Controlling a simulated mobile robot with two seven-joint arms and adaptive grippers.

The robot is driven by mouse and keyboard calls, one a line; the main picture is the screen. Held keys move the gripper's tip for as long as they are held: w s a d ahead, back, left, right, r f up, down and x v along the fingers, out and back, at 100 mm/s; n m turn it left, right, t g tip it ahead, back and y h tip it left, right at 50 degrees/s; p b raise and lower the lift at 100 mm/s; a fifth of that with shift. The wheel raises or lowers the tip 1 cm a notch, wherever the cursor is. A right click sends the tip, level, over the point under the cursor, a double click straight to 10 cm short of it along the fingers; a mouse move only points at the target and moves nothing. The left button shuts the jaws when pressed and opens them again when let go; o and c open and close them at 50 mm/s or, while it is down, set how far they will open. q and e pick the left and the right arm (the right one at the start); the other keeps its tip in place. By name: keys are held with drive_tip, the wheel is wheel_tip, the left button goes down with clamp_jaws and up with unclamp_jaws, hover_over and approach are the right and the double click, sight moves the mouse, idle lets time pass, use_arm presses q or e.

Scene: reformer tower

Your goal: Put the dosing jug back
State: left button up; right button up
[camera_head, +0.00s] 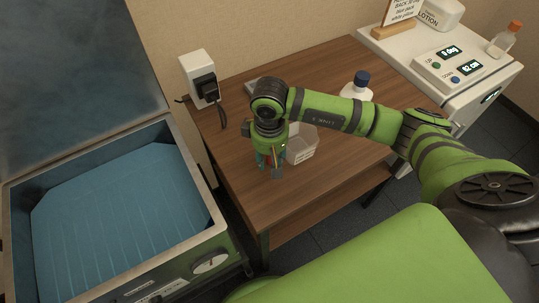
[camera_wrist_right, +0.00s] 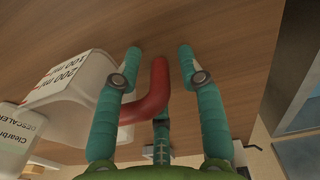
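The dosing jug (camera_head: 302,147) is a pale, see-through cup standing on the wooden table, just right of my right gripper (camera_head: 270,162). The fingers are apart, with a gap showing on each side of the handle. In the head view my arm and gripper hide most of the handle. My left gripper is in neither view.
A blue-capped white bottle (camera_head: 355,88) stands behind my right arm. A white socket box with a black plug (camera_head: 203,82) is at the table's back left. An open tank with a blue inside (camera_head: 120,215) is left. A white control cabinet (camera_head: 445,70) is right. The table's front left is clear.

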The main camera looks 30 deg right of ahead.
wheel_tip(320, 180, up, 11)
drive_tip(key=b, duration=0.3)
drive_tip(key=shift+a, duration=0.1)
drive_tip(key=shift+s+r, duration=0.15)
drive_tip(key=shift+r, duration=0.45)
drive_tip(key=shift+f, duration=0.1)
